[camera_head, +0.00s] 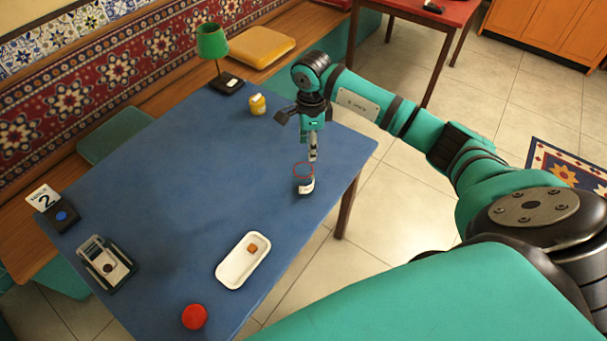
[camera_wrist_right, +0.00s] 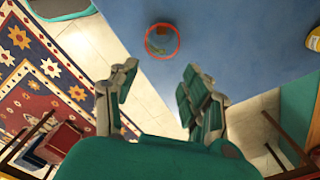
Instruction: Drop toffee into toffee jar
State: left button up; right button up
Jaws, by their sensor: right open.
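A brown toffee (camera_head: 253,247) lies on a white oblong tray (camera_head: 232,272) near the front of the blue table. A clear jar (camera_head: 304,186) with a red rim and a white label stands by the table's right edge. In the right wrist view the jar's red rim (camera_wrist_right: 161,41) shows beyond the fingertips; something small and brownish shows inside, too unclear to name. My right gripper (camera_head: 313,155) hangs just above and behind the jar. In the right wrist view its fingers (camera_wrist_right: 160,75) are apart with nothing between them. My left gripper is out of view.
A yellow jar (camera_head: 257,104) and a green lamp (camera_head: 213,48) stand at the back of the table (camera_head: 180,170). A red round object (camera_head: 194,317) is at the front, and a number 2 card (camera_head: 43,197) and a small device (camera_head: 106,263) are at the left. The table's middle is clear.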

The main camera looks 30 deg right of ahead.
notch_tip(320, 180, up, 12)
dwell(0.4)
jog(key=shift+f, duration=0.15)
